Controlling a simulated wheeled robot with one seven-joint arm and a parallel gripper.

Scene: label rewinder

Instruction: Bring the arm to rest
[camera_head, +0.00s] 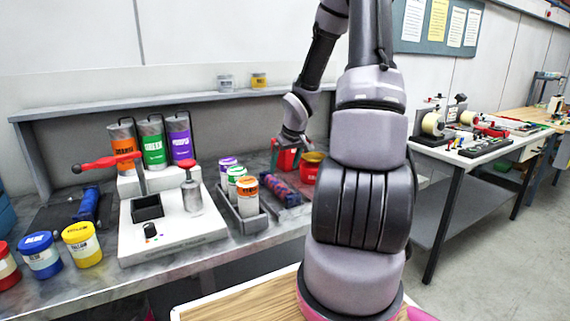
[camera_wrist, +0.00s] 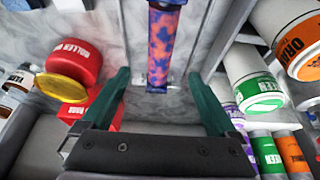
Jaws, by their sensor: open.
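My arm stands in the middle of the head view, bent over toward the back of the bench, with my gripper (camera_head: 287,152) low over it. In the wrist view my gripper (camera_wrist: 158,76) has its two dark green fingers spread wide, with nothing held between them. A blue and red patterned roller (camera_wrist: 160,45) shows beyond the gap between the fingertips. The roller also shows on the bench in the head view (camera_head: 283,192).
A red can (camera_wrist: 75,58) and a red box (camera_wrist: 88,110) are left of the fingers. Labelled cans (camera_wrist: 252,85) stand right. In the head view, a grey tray (camera_head: 243,221) holds small cans, near a white press (camera_head: 165,232). A shelf (camera_head: 190,99) runs behind.

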